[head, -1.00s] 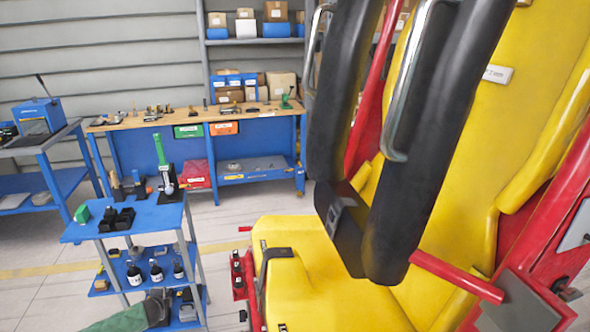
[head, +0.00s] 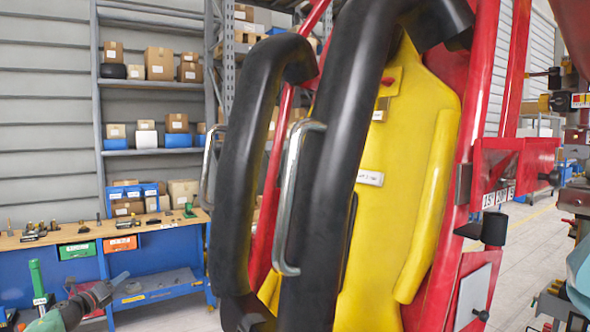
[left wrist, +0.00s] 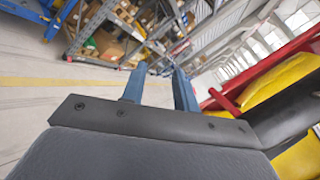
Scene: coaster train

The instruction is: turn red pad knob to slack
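No knob that I can identify for certain as the red pad knob shows. A red bracket (head: 518,165) with white number labels is on the right side of the red seat frame in the head view. A black cylindrical knob-like part (head: 493,229) is below it, above a pale plate. My left gripper (head: 104,284) is at the lower left of the head view, far from these parts and in front of the workbench. In the left wrist view its two blue fingers (left wrist: 160,72) stand apart with nothing between them. My right gripper is not in view.
The yellow seat (head: 375,215) and its thick black restraint (head: 325,190) with metal handles (head: 295,195) fill the middle. A workbench (head: 40,240) and shelves with boxes (head: 155,100) stand behind on the left. Machinery (head: 575,200) is at the right edge.

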